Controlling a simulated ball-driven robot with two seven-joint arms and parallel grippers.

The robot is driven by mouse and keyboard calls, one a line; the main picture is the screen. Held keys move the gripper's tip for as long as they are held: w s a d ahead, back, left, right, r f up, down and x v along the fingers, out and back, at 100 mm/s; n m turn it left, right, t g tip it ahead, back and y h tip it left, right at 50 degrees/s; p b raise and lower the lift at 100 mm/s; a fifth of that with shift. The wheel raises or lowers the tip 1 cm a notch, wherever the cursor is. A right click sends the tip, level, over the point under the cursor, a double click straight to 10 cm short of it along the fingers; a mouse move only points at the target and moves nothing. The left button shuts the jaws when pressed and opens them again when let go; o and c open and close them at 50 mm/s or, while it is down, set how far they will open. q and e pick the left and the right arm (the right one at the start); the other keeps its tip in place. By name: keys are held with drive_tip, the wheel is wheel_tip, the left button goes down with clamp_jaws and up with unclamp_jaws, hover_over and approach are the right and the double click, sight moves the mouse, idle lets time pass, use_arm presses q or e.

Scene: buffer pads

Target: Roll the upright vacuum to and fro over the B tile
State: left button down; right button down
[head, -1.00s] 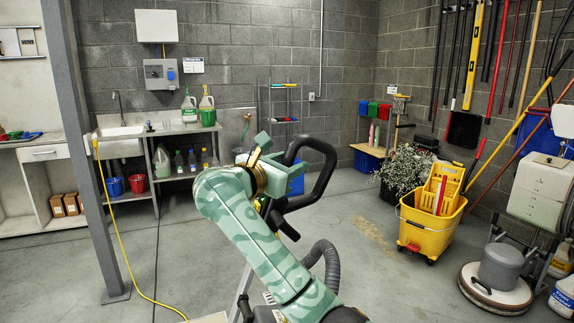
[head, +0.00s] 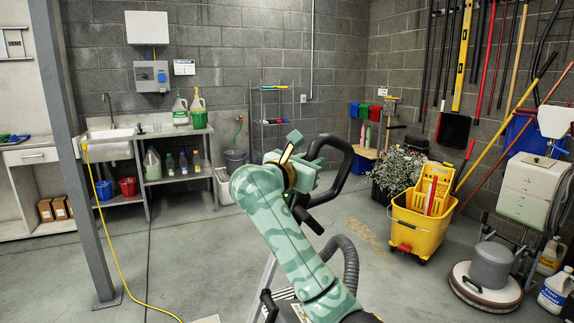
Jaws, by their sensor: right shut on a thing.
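The upright vacuum shows in the head view by its black loop handle (head: 342,158), its ribbed grey hose (head: 349,262) and part of its body low in the picture. My right gripper (head: 300,168), at the end of a green patterned arm, is shut on the vacuum's handle on its left side. My arm hides much of the vacuum. The vacuum's floor head is out of sight. I cannot make out the B tile; only a small pale corner (head: 208,319) shows on the floor at the bottom edge. My left gripper is not in view.
A yellow mop bucket (head: 418,228) and a floor polisher (head: 487,280) stand to the right, with a leafy plant (head: 398,168) behind. A grey post (head: 72,150) and a yellow hose (head: 107,230) are on the left. Concrete floor between is clear.

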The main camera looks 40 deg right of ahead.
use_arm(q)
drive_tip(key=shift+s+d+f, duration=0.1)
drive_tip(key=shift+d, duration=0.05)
use_arm(e)
drive_tip(key=s+d, duration=0.2)
drive_tip(key=d, duration=0.9)
drive_tip(key=s+d, duration=0.3)
drive_tip(key=d, duration=0.7)
drive_tip(key=shift+s+d+r, duration=0.25)
drive_tip(key=shift+d, duration=0.1)
drive_tip(key=c, duration=1.4)
unclamp_jaws()
drive_tip(key=shift+o, duration=1)
drive_tip(key=shift+d+f, duration=0.15)
drive_tip(key=shift+d, duration=0.05)
use_arm(q)
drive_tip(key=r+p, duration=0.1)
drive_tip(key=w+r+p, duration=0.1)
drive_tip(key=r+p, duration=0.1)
drive_tip(key=p, duration=0.1)
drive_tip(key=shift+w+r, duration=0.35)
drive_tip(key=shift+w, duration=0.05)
use_arm(e)
drive_tip(key=v, duration=1.6)
drive_tip(key=shift+a, duration=0.3)
drive_tip(key=shift+f, duration=0.1)
